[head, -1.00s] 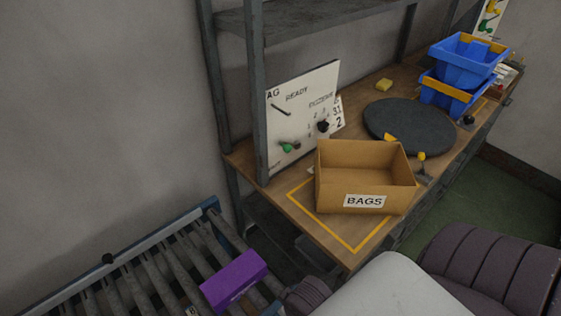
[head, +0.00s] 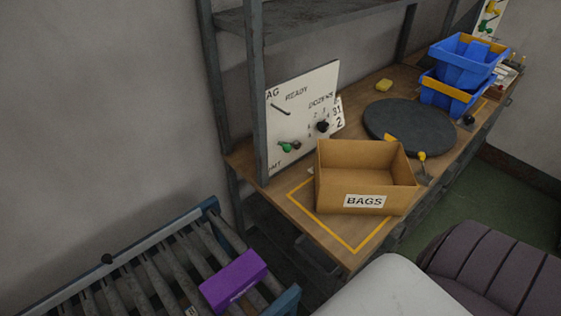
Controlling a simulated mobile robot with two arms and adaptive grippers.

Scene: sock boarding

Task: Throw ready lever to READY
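A white panel (head: 301,112) stands upright at the back of the wooden bench, partly hidden by a grey shelf post. It carries the word READY near its top and a dial marked DOZENS with a black knob (head: 322,127). A lever with a green knob (head: 285,147) sits low on the panel. A thin dark slot (head: 281,109) runs above it, under READY. The lever's lower label is partly cut off by the post. Neither of my grippers shows; only parts of my own arm and body fill the lower right.
An open cardboard box (head: 364,200) labelled BAGS stands in front of the panel. A dark round turntable (head: 410,127) and stacked blue bins (head: 464,62) are farther right. A roller conveyor (head: 150,270) with a purple box (head: 233,281) is at lower left. A shelf post (head: 257,100) stands beside the panel.

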